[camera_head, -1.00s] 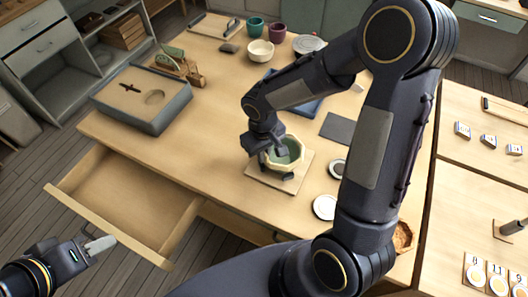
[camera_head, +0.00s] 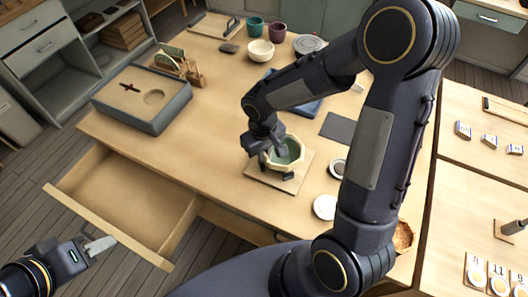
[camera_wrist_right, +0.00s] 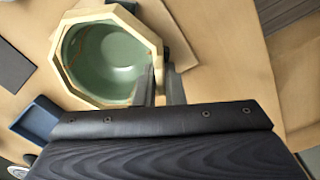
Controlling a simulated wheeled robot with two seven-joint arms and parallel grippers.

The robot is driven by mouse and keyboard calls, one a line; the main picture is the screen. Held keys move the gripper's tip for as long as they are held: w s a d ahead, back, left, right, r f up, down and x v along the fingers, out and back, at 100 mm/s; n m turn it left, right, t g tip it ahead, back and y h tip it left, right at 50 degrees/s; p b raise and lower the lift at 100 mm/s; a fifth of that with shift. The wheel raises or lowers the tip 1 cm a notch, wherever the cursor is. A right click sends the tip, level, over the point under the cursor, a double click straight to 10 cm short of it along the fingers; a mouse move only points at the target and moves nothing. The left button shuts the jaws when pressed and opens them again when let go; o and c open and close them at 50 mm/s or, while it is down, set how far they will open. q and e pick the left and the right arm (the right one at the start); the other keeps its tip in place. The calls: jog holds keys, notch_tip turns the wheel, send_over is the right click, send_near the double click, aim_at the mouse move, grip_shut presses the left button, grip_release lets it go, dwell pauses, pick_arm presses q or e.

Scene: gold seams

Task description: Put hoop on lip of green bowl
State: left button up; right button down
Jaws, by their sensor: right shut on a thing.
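The green bowl (camera_wrist_right: 103,58) sits upright on a small wooden board (camera_head: 255,173) on the bench. The pale octagonal hoop (camera_wrist_right: 69,81) surrounds the bowl's lip in the right wrist view; I cannot tell whether it rests fully on the lip all round. The bowl's green inside also shows in the head view (camera_head: 291,150), with gold seams visible in the wrist view. My right gripper (camera_wrist_right: 158,82) is shut on the hoop's near right side, one finger on each side of its rim. My left gripper (camera_head: 100,245) is empty, low at the left beside the open drawer; its jaw gap is unclear.
An open, empty drawer (camera_head: 130,201) juts out from the bench front. A grey box (camera_head: 143,103) stands at the left. White round dishes (camera_head: 325,207) lie right of the board. A dark mat (camera_head: 338,127) and a cream bowl (camera_head: 261,51) are further back.

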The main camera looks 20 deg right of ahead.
jog(key=shift+r, duration=0.15)
jog(key=shift+r+p, duration=1.05)
jog(key=shift+r, duration=0.4)
jog(key=shift+f, duration=0.1)
jog(key=shift+f+b, duration=0.45)
jog(key=shift+b, duration=0.1)
jog(key=shift+f+b, duration=0.55)
jog(key=shift+b, duration=0.3)
dwell(0.9)
jog(key=shift+f, duration=0.15)
